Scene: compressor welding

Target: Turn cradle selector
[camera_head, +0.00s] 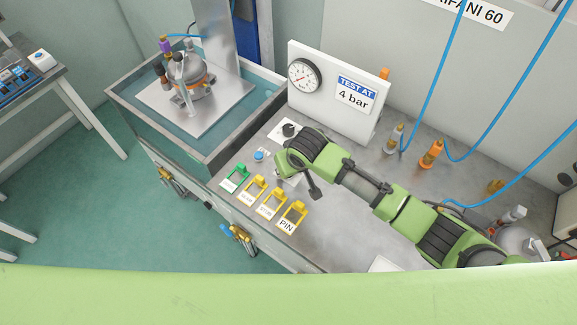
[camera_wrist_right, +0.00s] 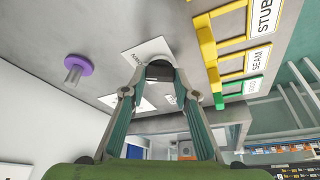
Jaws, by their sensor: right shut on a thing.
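My right gripper (camera_head: 287,172) reaches down to the console from the right in the head view. In the right wrist view, my right gripper (camera_wrist_right: 155,78) has its two fingers closed on a dark knob (camera_wrist_right: 158,71), which I take for the cradle selector. The knob sits over a white printed label plate (camera_wrist_right: 148,50). The fingers hide its sides, and I cannot read its setting. In the head view my wrist hides most of this knob. Another black knob (camera_head: 289,129) on a white plate stands just beyond my gripper. My left gripper is not in view.
Green and yellow brackets (camera_head: 271,201) line the console's front edge. A gauge panel (camera_head: 336,92) stands behind. A water tank (camera_head: 212,153) with a compressor (camera_head: 189,76) is at left. Blue hoses hang at right.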

